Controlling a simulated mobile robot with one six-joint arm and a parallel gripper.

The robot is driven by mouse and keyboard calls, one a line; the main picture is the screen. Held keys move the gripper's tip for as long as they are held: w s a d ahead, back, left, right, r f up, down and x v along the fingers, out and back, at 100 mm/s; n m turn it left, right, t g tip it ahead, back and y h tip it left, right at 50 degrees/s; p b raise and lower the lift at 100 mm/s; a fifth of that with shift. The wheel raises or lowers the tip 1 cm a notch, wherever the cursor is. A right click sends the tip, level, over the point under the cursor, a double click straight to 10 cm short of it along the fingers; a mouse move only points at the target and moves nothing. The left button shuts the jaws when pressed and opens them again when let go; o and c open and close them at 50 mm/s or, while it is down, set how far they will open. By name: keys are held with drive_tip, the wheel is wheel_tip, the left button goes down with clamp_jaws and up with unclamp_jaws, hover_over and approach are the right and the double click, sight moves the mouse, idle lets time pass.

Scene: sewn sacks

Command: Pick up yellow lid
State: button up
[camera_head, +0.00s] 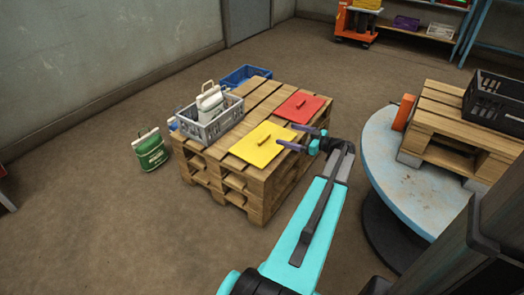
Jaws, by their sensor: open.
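The yellow lid (261,146) lies flat on the near end of a stacked wooden pallet (258,178). It has a small dark handle near its middle. My gripper (287,137) is open, with its two dark fingers reaching left from the wrist. One finger shows over the right part of the yellow lid, the other over the near edge of the red lid (300,107). I cannot tell how high the fingers are above the lids. Nothing shows between the fingers.
A grey crate (206,131) holding a white container stands left of the yellow lid. A blue crate (240,75) is at the back. A green and white sack (150,152) stands on the floor at left. A round table (398,160) bears another pallet and a black crate (495,100) at right.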

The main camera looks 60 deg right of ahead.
drive_tip(key=b, duration=0.5)
approach(265, 139)
drive_tip(key=s, duration=0.3)
drive_tip(key=shift+r, duration=0.1)
drive_tip(key=shift+w, duration=0.1)
drive_tip(key=shift+w+f+b, duration=0.2)
drive_tip(key=shift+w+b, duration=0.2)
drive_tip(key=shift+w, duration=1)
drive_tip(key=shift+w+f+b, duration=0.2)
drive_tip(key=shift+w+b, duration=0.25)
drive_tip(key=shift+w, duration=0.95)
drive_tip(key=shift+w+f+b, duration=0.2)
drive_tip(key=shift+w+b, duration=0.2)
drive_tip(key=shift+w, duration=1)
drive_tip(key=shift+w, duration=0.1)
drive_tip(key=shift+w+d+f+b, duration=0.1)
drive_tip(key=shift+w+f+b, duration=0.1)
drive_tip(key=shift+w+b, duration=0.35)
drive_tip(key=shift+w+f+b, duration=0.2)
drive_tip(key=shift+w+b, duration=0.45)
drive_tip(key=shift+w, duration=1.3)
